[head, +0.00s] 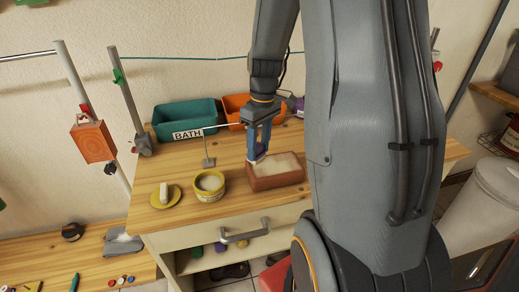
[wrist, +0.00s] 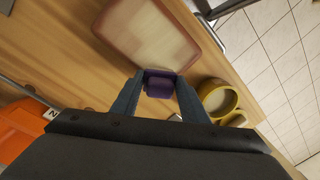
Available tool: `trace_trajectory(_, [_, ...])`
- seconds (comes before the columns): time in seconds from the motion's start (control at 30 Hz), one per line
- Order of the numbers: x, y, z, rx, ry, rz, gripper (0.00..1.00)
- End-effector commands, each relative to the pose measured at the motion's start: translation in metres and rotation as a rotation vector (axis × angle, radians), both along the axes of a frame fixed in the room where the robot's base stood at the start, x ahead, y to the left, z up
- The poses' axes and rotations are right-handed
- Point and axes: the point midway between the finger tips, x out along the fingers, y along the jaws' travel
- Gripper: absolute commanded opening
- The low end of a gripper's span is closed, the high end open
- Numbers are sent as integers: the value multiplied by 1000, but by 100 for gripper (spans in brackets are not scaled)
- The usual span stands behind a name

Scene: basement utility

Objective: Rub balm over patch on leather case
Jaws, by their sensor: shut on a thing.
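The brown leather case (head: 279,182) lies on the wooden worktop with a large pale patch (head: 278,166) across its top. It also shows in the wrist view (wrist: 106,40). My gripper (head: 259,143) is shut on a small purple applicator (wrist: 159,84), pointing down at the case's back left edge. In the wrist view the applicator is beside the edge of the pale patch. Whether it touches the case I cannot tell. The open yellow tin of pale balm (head: 209,185) stands left of the case, and in the wrist view (wrist: 218,98) right of my gripper.
A yellow dish (head: 166,196) with a pale upright piece is left of the tin. A teal bin (head: 184,117) with a "BATH" label and an orange bin (head: 238,104) stand behind. A small stand (head: 208,161) is behind the tin.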

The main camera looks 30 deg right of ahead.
Motion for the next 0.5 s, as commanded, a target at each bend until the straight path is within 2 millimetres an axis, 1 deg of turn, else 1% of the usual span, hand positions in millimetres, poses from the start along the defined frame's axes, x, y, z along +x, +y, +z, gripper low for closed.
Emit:
trace_trajectory(0.13, [-4, 1, 1, 0, 0, 0, 22])
trace_trajectory(0.5, [-23, 7, 0, 0, 0, -1, 22])
